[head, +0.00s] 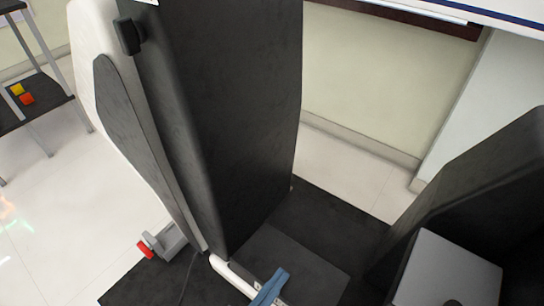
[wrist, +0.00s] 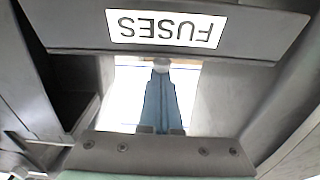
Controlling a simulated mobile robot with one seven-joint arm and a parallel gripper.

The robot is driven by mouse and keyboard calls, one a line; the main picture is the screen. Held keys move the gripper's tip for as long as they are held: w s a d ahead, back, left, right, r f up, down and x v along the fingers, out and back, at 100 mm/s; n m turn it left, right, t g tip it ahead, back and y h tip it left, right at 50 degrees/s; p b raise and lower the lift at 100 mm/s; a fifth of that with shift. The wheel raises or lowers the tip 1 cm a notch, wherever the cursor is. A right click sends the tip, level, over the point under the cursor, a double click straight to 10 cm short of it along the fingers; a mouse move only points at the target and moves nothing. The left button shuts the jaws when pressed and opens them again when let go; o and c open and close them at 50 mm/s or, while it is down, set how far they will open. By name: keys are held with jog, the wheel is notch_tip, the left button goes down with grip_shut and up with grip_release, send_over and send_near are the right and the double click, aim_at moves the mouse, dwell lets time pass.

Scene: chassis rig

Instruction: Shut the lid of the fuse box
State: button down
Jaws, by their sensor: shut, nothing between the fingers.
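In the wrist view a white label reading FUSES (wrist: 165,29), upside down, is on a grey panel (wrist: 75,36) of the fuse box across the top. I cannot tell whether this panel is the lid or the box front. My gripper (wrist: 162,70) shows as slim blue fingers, shut and empty, pointing toward the panel's lower edge. I cannot tell whether they touch it. In the head view my gripper (head: 270,286) is at the bottom edge, beside a small white patch with dark marks. The rest of the fuse box is not clear there.
A tall black seat-like panel (head: 230,110) fills the middle of the head view. Another dark panel (head: 490,180) and a grey block (head: 450,272) stand at right. A red-ended grey part (head: 165,240) is at lower left. A rack (head: 40,95) holds yellow and orange blocks.

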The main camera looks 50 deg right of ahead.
jog(key=shift+a+f+b, duration=0.2)
jog(key=shift+f+b, duration=0.4)
jog(key=shift+b, duration=0.05)
jog(key=shift+a+f+b, duration=0.15)
jog(key=shift+f+b, duration=0.4)
jog(key=shift+b, duration=0.1)
jog(key=shift+s+f, duration=0.1)
jog(key=shift+a, duration=0.1)
